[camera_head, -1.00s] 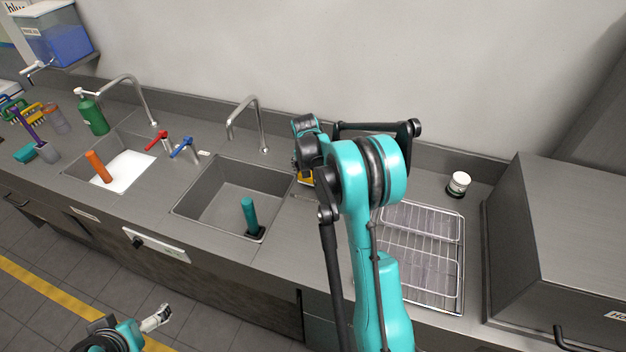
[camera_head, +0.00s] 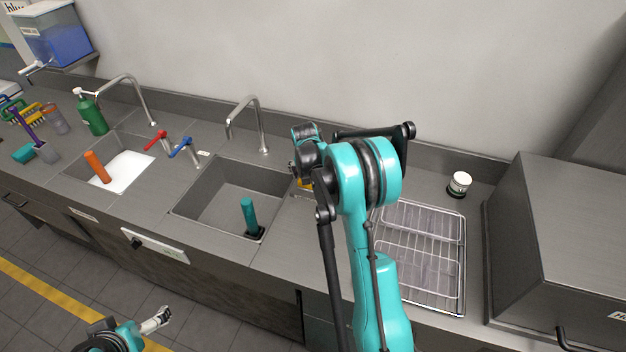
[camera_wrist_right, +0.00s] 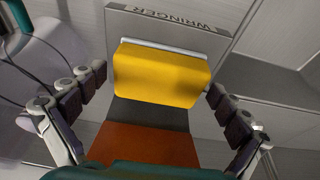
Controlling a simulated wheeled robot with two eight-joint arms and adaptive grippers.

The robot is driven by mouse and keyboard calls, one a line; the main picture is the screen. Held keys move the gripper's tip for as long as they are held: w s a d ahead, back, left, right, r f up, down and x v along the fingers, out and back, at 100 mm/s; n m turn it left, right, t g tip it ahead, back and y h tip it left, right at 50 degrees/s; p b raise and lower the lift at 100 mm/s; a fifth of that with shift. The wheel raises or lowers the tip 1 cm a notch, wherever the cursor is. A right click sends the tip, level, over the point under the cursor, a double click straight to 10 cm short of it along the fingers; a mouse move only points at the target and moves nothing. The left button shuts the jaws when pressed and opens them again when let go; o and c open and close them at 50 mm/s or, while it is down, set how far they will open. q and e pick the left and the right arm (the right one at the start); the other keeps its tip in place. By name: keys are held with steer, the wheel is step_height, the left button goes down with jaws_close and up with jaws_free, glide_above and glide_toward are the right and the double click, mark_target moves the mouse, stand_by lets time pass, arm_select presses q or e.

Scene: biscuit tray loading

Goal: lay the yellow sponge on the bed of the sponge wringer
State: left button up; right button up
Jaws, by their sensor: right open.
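The yellow sponge (camera_wrist_right: 160,75) lies on the sponge wringer (camera_wrist_right: 217,62) in the right wrist view, against a pale bar below the WRINGER label. A dark strip and an orange-brown surface (camera_wrist_right: 145,147) show on the near side of the sponge. My right gripper (camera_wrist_right: 157,82) is open, with one finger on each side of the sponge and small gaps to it. In the head view my right arm hides most of the wringer; only a bit of yellow (camera_head: 305,187) shows beside it. My left gripper (camera_head: 155,320) is low at the left, away from the counter; its jaws are unclear.
Left of the wringer is a sink (camera_head: 215,205) with a teal-handled tool (camera_head: 249,214) in it. A wire rack (camera_head: 440,290) and a small jar (camera_head: 459,184) are on the right, beside a large metal box (camera_head: 565,240). The counter front left of the rack is clear.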

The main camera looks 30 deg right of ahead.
steer(key=s+a+r+n+t+p, duration=0.1)
steer(key=s+a+r, duration=0.25)
steer(key=r, duration=0.45)
steer(key=s+a+r+n+p, duration=0.1)
steer(key=s+a+r, duration=0.25)
steer(key=r, duration=0.55)
steer(key=s+a+n+t+y, duration=0.1)
steer(key=s+a+n+t, duration=0.1)
steer(key=s+a+n, duration=0.2)
steer(key=s+a+n+t+y, duration=0.1)
steer(key=s+a+n, duration=0.3)
steer(key=s+a, duration=0.6)
steer(key=s+t, duration=0.1)
steer(key=s, duration=0.6)
steer(key=shift+s+a+r, duration=0.25)
steer(key=shift+s+r, duration=0.05)
steer(key=shift+s, duration=0.1)
steer(key=shift+f, duration=0.1)
step_height(320, 180, down, 9)
steer(key=b, duration=0.9)
